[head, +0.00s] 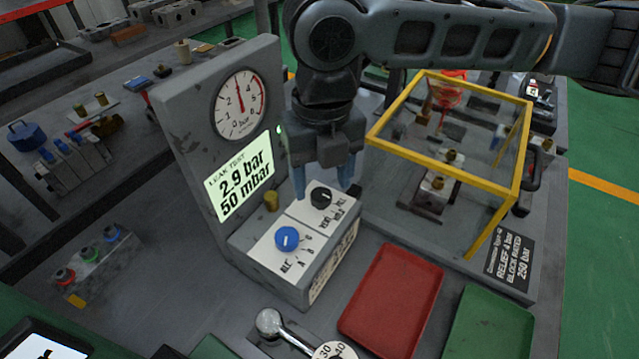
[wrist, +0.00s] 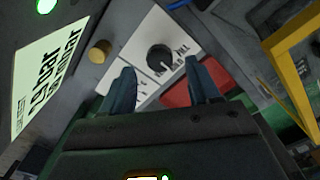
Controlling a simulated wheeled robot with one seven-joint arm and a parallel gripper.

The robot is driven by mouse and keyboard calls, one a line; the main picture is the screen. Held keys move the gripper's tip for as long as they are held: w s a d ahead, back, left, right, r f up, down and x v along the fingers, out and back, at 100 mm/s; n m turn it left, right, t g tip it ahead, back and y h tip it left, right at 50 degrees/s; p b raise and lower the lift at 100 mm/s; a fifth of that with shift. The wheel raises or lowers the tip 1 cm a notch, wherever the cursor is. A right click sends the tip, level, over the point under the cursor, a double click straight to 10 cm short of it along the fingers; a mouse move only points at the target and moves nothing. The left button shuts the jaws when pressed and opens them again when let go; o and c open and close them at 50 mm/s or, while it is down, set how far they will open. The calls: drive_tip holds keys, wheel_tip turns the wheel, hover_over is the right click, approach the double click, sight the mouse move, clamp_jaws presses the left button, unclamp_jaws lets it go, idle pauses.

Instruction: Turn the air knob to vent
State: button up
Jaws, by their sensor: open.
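The air knob is a black round knob (head: 321,197) on the white top plate of the test stand, with small labels beside it. In the wrist view the black knob (wrist: 159,57) shows a white pointer line toward the labels on its lower right, apparently near "HOLD"; the lettering is too small to be sure. My gripper (head: 323,180) points down just above the knob, with its two blue-grey fingers apart. In the wrist view my gripper (wrist: 158,70) has one finger on each side of the knob; contact is not visible. Nothing is held.
A blue selector knob (head: 287,238) and a brass fitting (head: 271,201) sit close by. The upright panel carries a gauge (head: 239,105) and a screen (head: 240,176) reading 2.9 bar, 50 mbar. A yellow-framed guard box (head: 520,170) stands right; red tray (head: 392,300) in front.

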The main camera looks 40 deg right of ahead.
sight(321, 198)
drive_tip(key=shift+f, duration=1.3)
drive_tip(key=shift+c, duration=0.4)
drive_tip(key=c, duration=1)
drive_tip(key=shift+o, duration=0.2)
drive_tip(key=shift+r, duration=0.1)
drive_tip(key=m+p, duration=0.2)
drive_tip(key=m, duration=0.2)
drive_tip(key=shift+m, duration=0.3)
drive_tip(key=m+p, duration=0.1)
drive_tip(key=m, duration=0.3)
drive_tip(key=shift+w+a, duration=0.1)
drive_tip(key=shift+m, duration=0.3)
